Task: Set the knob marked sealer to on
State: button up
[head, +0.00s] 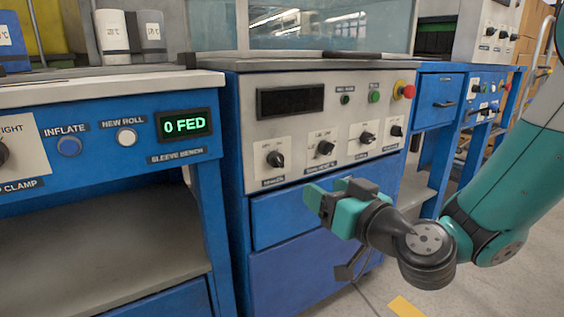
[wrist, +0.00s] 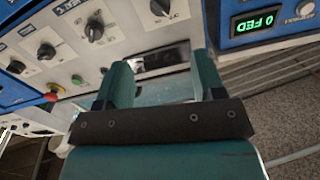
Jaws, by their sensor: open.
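A pale control panel (head: 300,100) on the blue middle cabinet carries a row of black knobs. They are a left knob (head: 275,159), a second knob (head: 325,148), a third knob (head: 367,138) and a right knob (head: 396,130). Their labels are too small to read, so I cannot tell which is marked sealer or what each is set to. My gripper (head: 328,198) is open and empty, in front of the cabinet and below the knob row, apart from it. In the wrist view my gripper (wrist: 162,62) has spread fingers, with the knobs above and to the left.
The panel also has a dark display (head: 290,101), a green button (head: 374,97) and a red stop button (head: 407,91). At left stands the sleeve bench with a "0 FED" display (head: 184,125). A drawer handle (head: 350,264) juts out below my gripper.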

aim_at(281, 163)
jog(key=p+x, duration=0.6)
jog(key=p, duration=0.1)
jog(key=p+x, duration=0.6)
jog(key=x, duration=0.1)
jog(key=shift+w+a+r+p, duration=0.15)
jog(key=shift+a+r+p, duration=0.1)
jog(key=shift+p, duration=0.1)
jog(key=shift+w+a+f+p, duration=0.25)
jog(key=shift+w+a+p, duration=0.15)
jog(key=shift+w, duration=0.3)
jog(key=c, duration=0.9)
